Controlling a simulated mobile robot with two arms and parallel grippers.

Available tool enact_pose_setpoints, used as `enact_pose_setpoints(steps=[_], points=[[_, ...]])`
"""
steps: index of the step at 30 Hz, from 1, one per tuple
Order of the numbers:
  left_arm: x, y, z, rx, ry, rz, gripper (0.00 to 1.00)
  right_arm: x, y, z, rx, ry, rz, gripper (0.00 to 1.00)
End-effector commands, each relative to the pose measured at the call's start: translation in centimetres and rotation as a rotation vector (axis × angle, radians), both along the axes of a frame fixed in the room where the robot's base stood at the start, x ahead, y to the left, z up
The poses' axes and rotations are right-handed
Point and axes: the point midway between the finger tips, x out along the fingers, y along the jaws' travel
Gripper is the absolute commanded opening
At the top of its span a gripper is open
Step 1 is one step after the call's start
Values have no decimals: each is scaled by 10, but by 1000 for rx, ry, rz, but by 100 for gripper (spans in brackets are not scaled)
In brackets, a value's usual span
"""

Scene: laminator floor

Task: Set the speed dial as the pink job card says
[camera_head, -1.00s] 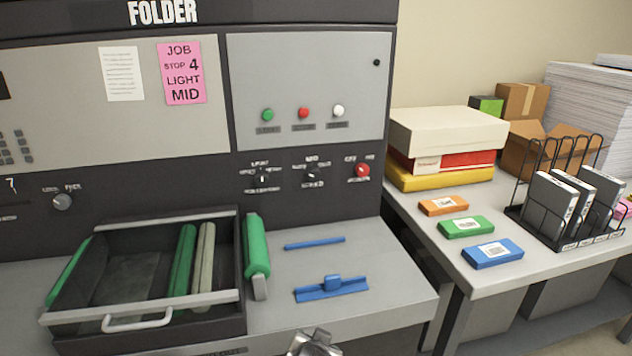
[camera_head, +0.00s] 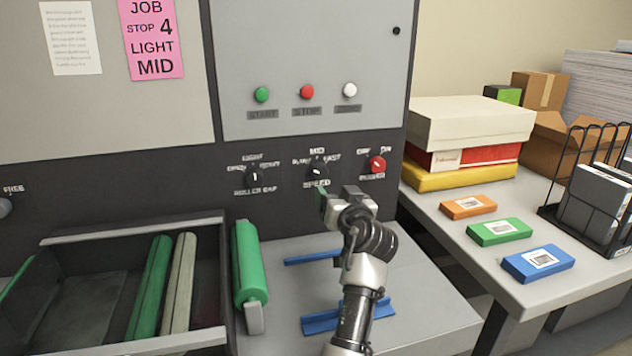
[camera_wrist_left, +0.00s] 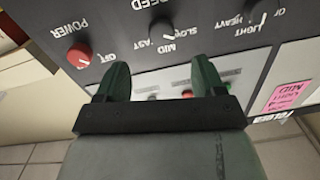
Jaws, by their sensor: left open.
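The pink job card (camera_head: 151,40) reads JOB, STOP 4, LIGHT, MID. The black speed dial (camera_head: 317,169) is on the dark panel, with MID above it and SPEED below. The left wrist view shows the dial (camera_wrist_left: 162,32) upside down, with SLOW, MID and FAST around it; I cannot surely read its pointer. My left gripper (camera_head: 323,196) is just below and in front of the dial in the head view. In the left wrist view its two green fingers (camera_wrist_left: 162,76) are apart and empty, with the dial beyond them. My right gripper is not in view.
The roller gap dial (camera_head: 254,176) is left of the speed dial and the red power dial (camera_head: 377,164) is close on its right. Green, red and white buttons sit above. An open drawer (camera_head: 135,230) with rollers and a green roller (camera_head: 249,262) are lower left.

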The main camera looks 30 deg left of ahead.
Motion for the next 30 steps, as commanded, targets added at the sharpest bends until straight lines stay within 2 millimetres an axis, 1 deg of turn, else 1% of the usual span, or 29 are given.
enact_pose_setpoints(steps=[2,5,10,15,18,24,30], points=[[4,6,2,4,0,2,69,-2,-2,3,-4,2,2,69],[13,18,4,4,2,4,69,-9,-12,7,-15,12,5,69],[33,45,3,2,3,4,69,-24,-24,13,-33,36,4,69],[52,67,3,2,1,3,69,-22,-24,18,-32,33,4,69],[59,76,2,3,3,3,69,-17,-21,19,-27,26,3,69],[65,83,1,1,1,1,69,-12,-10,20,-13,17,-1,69],[65,84,0,1,1,1,69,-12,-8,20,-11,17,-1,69]])
